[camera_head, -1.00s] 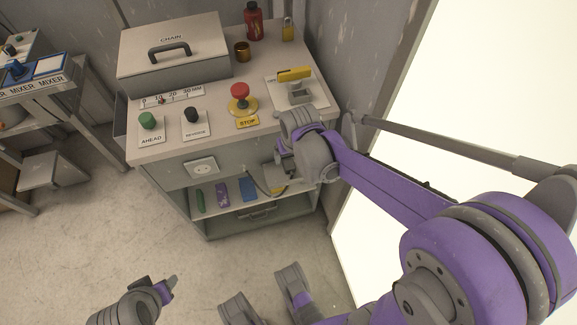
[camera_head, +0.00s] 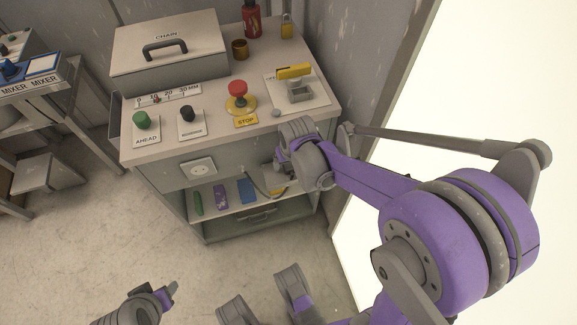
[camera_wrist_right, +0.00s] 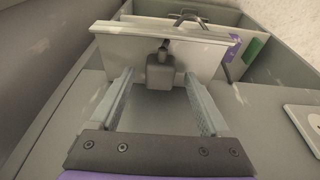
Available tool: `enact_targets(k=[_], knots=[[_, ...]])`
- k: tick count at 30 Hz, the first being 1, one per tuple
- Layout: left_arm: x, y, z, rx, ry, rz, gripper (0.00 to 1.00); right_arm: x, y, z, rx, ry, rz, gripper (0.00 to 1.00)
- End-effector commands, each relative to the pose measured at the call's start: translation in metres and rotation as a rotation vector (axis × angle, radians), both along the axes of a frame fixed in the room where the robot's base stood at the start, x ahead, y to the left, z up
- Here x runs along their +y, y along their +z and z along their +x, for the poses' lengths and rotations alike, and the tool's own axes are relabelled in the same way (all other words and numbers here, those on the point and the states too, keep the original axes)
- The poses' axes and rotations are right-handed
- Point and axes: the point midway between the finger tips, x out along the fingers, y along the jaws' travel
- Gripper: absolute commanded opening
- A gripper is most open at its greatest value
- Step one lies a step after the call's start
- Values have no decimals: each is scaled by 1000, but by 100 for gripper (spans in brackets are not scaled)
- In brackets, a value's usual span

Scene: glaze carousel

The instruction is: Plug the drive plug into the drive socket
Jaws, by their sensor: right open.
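The drive plug (camera_wrist_right: 160,72) is a small grey block in the right wrist view, with a dark cord rising behind it. It sits in front of a pale upright plate. My right gripper (camera_wrist_right: 159,76) is open, its fingertips to either side of the plug with gaps. In the head view my right gripper (camera_head: 283,166) is at the cabinet's right front and hides the plug. The drive socket (camera_head: 198,169) is a white plate on the cabinet front, left of this gripper; its edge shows in the wrist view (camera_wrist_right: 307,122). My left gripper (camera_head: 166,292) is low over the floor, apart from the cabinet.
The cabinet top (camera_head: 215,130) carries green and black knobs, a red stop button (camera_head: 237,90), a yellow-handled switch (camera_head: 294,72) and a chain box (camera_head: 165,55). The shelf below holds green, purple and blue items (camera_head: 246,190). The floor in front is open.

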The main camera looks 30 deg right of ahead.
Motion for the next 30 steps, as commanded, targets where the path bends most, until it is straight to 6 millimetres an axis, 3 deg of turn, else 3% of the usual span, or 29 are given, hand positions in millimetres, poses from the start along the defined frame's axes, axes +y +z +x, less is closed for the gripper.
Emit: enact_targets(k=[6, 19, 26, 30], knots=[[0, 1, 0, 0, 0, 0, 50, 0, 1, 0, 0, 0, 0, 78], [0, 1, 0, 0, 0, 0, 50, 0, 1, 0, 0, 0, 0, 1], [0, 1, 0, 0, 0, 0, 50, 0, 2, 0, 0, 0, 0, 0], [0, 6, -1, -2, 0, 0, 50, 0, 13, 0, -1, 0, 0, 0]])
